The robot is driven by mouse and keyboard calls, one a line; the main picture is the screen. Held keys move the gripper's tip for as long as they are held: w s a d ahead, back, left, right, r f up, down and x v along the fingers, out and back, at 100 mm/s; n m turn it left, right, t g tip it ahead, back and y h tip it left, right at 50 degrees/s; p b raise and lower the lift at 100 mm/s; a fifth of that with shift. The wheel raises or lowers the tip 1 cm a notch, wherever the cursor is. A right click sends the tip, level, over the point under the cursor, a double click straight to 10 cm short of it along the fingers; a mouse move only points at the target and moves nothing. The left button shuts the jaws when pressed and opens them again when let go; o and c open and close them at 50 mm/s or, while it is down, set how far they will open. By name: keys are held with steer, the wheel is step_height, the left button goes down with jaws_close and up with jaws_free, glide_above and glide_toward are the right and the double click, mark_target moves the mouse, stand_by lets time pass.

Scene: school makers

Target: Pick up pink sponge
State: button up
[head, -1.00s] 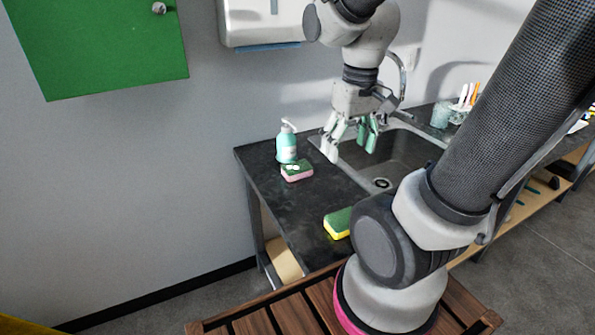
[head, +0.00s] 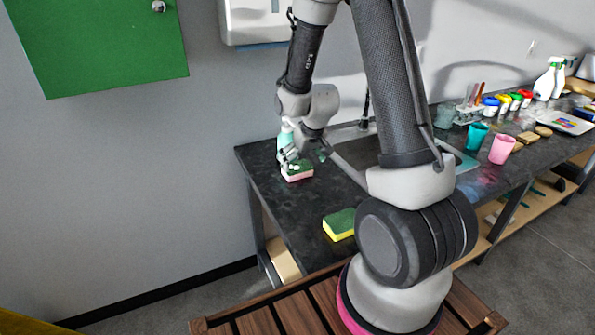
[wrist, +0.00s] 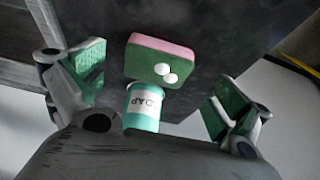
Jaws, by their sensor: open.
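The pink sponge (head: 298,172), pink with a green scouring side on top, lies on the dark counter beside the soap dispenser (head: 285,137). In the wrist view the sponge (wrist: 172,48) shows between and beyond my fingers, with two white round spots on its green face. My gripper (wrist: 158,92) is open with its green-padded fingers spread wide and nothing between them in its grasp. In the head view my gripper (head: 303,158) is right at the sponge and dispenser, partly covering both. I cannot tell whether it touches either.
The soap dispenser (wrist: 142,106) stands close by the sponge, between the fingers in the wrist view. A green and yellow sponge (head: 339,224) lies nearer on the counter (head: 268,190). The sink is mostly hidden by my arm. Cups (head: 503,148) and paints stand at the right.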

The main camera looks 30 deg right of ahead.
mark_target(299, 168)
steer(key=shift+x, duration=2.7)
steer(key=shift+w+r, duration=0.1)
steer(key=shift+w, duration=0.05)
steer(key=c, duration=0.5)
